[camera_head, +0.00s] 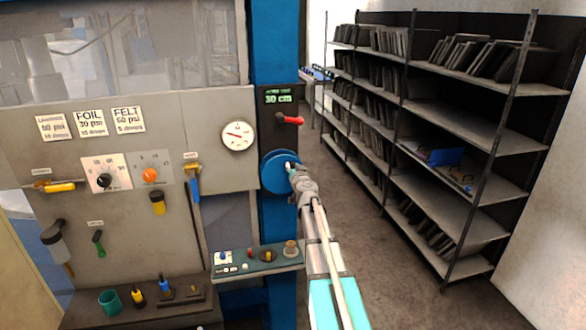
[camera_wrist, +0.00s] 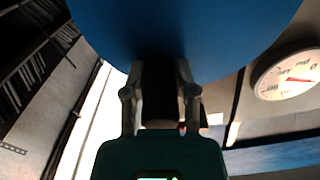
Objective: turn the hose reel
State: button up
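The hose reel (camera_head: 271,174) appears to be a blue disc on the front of the blue column. In the wrist view it fills the top (camera_wrist: 225,30). My gripper (camera_head: 292,170) reaches up to the right part of the disc's face; a small pale piece shows at its tips. In the wrist view my gripper's fingers (camera_wrist: 166,66) stand apart with a dark area between them, and their tips are in shadow against the disc. Whether they touch the disc or hold a handle on it is hidden.
A red lever (camera_head: 290,119) and a green display (camera_head: 278,97) sit above the disc. A round gauge (camera_head: 238,135) is on the panel to its left. A control ledge (camera_head: 233,269) juts out below. Shelving (camera_head: 445,112) stands right, with open floor (camera_head: 375,270) before it.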

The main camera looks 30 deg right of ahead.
grip_shut()
jog(key=shift+r+n, duration=0.1)
jog(key=shift+n, duration=0.2)
